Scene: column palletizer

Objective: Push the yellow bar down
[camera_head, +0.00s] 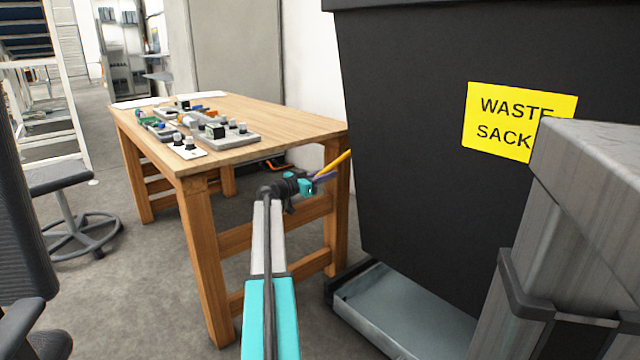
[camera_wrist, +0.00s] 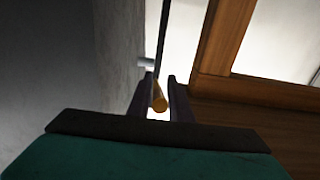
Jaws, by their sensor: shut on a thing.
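The yellow bar (camera_head: 333,165) shows in the head view as a short slanted rod at the tip of my gripper (camera_head: 318,180), beside the table's right front leg. In the wrist view the bar (camera_wrist: 159,98) lies between the two dark fingers of my gripper (camera_wrist: 157,92), which are shut on it. Its rounded near end faces the camera. The far part of the bar, and what it is fixed to, cannot be made out.
A wooden table (camera_head: 262,115) with several small parts on it stands behind my arm. A large black waste sack bin (camera_head: 410,130) stands close on the right, with a grey tray (camera_head: 400,315) below. A stool (camera_head: 65,200) and a dark chair (camera_head: 22,210) are on the left.

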